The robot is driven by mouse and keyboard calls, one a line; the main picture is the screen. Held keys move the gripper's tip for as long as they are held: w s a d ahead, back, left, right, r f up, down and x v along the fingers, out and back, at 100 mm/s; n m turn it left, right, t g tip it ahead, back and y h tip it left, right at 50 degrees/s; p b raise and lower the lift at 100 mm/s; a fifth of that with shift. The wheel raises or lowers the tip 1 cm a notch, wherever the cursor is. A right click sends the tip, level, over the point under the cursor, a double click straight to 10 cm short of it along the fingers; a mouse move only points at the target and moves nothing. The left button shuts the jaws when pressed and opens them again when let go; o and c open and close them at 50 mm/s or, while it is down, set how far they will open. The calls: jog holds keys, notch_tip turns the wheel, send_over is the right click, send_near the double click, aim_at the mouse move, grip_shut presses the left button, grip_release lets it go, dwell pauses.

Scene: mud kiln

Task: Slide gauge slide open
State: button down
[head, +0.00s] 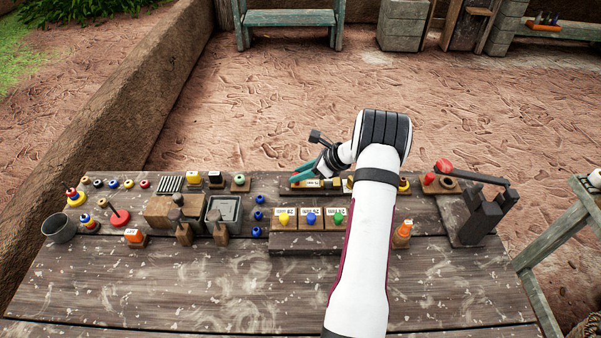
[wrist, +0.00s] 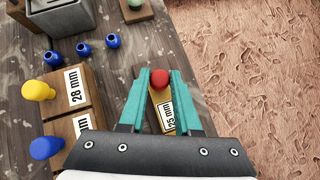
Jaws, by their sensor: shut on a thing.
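The gauge slide shows in the wrist view as a yellow strip (wrist: 154,98) with a white "25 mm" label (wrist: 169,114), on a dark wooden base (wrist: 138,76). A red knob (wrist: 159,78) stands at its far end. My gripper (wrist: 159,74) has its teal fingers on both sides of the red knob and is shut on it. In the head view my gripper (head: 304,173) is low at the table's back edge, over the slide's base (head: 286,187). My arm hides the base's middle part.
Wooden blocks with yellow, blue and green knobs (head: 311,218) stand just in front of the slide. Small blue pieces (head: 258,214) and a grey tray (head: 224,209) are to the left. A lever press (head: 481,213) stands at the right. The table's front (head: 200,290) is clear.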

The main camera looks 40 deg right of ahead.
jog(key=shift+a, duration=0.1)
dwell(0.3)
jog(key=shift+w+a, duration=1.05)
jog(key=shift+w, duration=0.1)
jog(key=c, duration=0.6)
grip_release()
jog(key=v, duration=1.6)
jog(key=shift+f, duration=0.1)
